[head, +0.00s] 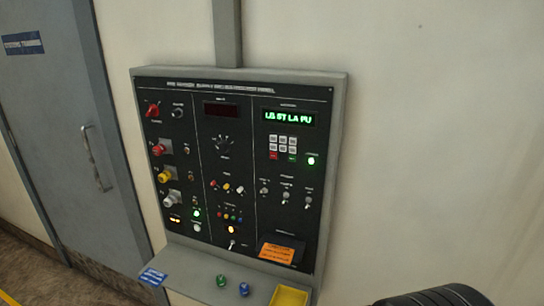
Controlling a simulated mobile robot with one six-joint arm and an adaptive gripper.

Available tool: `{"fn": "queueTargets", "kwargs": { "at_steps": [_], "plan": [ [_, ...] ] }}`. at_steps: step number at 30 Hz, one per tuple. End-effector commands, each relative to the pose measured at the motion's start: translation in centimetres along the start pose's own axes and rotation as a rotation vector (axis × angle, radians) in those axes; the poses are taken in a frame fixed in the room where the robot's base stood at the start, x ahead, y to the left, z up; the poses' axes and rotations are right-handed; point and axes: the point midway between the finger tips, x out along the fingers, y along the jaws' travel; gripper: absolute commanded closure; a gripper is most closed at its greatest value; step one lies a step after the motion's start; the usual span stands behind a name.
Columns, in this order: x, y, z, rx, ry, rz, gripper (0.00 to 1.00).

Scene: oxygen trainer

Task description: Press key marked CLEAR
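A small keypad (283,144) sits in the right column of the black wall panel, under a lit green display (289,117) that reads roughly "LG ST LA PU". Most keys are pale. The bottom row has a red key (273,155) at left and a dark green key (292,157) at right. The key lettering is too small to read, so I cannot tell which key is marked CLEAR. Nothing covers the keypad. A dark, rounded, ribbed part shows at the bottom right edge, well apart from the panel; no gripper fingers are visible.
The panel (233,170) carries several knobs, switches and lamps. A grey door (75,130) stands left. The right wall is bare.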

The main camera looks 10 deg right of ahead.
Motion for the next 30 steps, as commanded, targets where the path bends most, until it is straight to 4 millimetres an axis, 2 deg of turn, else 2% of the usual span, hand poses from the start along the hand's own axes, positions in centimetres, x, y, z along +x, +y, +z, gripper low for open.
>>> {"fn": "queueTargets", "kwargs": {
  "at_steps": [2, 14, 30],
  "plan": [
    [0.0, 0.0, 0.0, 0.0, 0.0, 0.0, 0.73],
    [0.0, 0.0, 0.0, 0.0, 0.0, 0.0, 0.99],
    [0.0, 0.0, 0.0, 0.0, 0.0, 0.0, 1.0]
  ]
}}
